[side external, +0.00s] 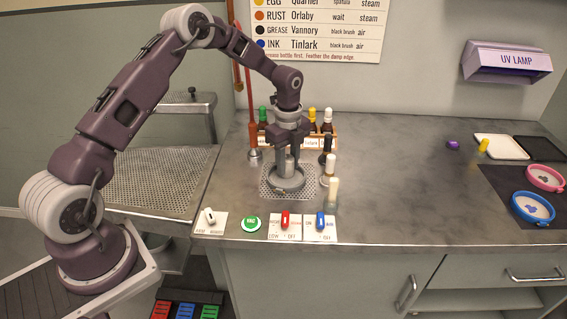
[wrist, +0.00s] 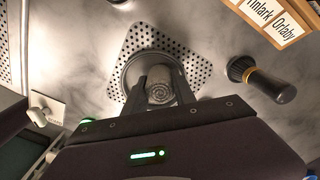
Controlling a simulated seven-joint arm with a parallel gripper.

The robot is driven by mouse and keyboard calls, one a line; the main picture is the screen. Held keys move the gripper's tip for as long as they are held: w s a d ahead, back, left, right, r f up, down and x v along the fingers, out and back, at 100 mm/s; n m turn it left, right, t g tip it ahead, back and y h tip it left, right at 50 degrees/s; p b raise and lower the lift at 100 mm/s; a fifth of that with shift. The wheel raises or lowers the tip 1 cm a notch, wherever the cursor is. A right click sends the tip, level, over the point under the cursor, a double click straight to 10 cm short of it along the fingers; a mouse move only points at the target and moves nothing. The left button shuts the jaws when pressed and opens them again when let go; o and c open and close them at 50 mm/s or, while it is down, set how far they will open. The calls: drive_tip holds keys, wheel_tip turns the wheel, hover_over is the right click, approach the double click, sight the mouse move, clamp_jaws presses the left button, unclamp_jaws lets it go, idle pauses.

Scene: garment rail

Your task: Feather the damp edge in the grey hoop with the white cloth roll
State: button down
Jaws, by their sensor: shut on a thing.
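The grey hoop (side external: 288,188) lies on the perforated metal plate (side external: 310,188) in the middle of the bench. It also shows in the wrist view (wrist: 126,72), partly behind my fingers. My gripper (side external: 288,163) points down over the hoop, shut on the white cloth roll (wrist: 160,94), whose spiral end shows between the fingers. The roll's lower end is within the hoop's outline. I cannot tell whether it touches the fabric. The damp edge is not visible.
A wooden rack (side external: 314,143) of several bottles stands behind the plate. A black brush (side external: 327,147) stands to its right, with pale-topped tools near it. Switches (side external: 285,222) line the front edge. Blue (side external: 533,207) and pink (side external: 545,178) hoops lie far right. The bench between is clear.

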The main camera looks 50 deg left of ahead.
drive_tip(key=shift+w+d, duration=0.25)
drive_tip(key=shift+d, duration=0.45)
drive_tip(key=shift+s+d, duration=0.15)
drive_tip(key=shift+d, duration=0.5)
wheel_tip(320, 180, up, 7)
drive_tip(key=shift+a, duration=0.1)
